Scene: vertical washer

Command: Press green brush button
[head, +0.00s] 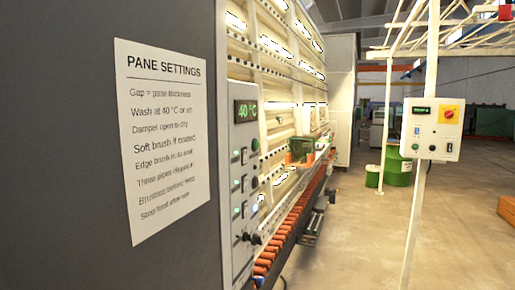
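The washer's control panel (241,133) is a narrow light plate on the machine's front edge, seen at a steep angle. It carries a green-lit "40 °C" display (246,111). My gripper is not in view.
A grey wall with a "PANE SETTINGS" sign (165,140) fills the left. An orange roller conveyor (285,228) runs along the washer. A control box (433,130) hangs on a pole at right. Green drums (397,166) stand behind. The floor between is clear.

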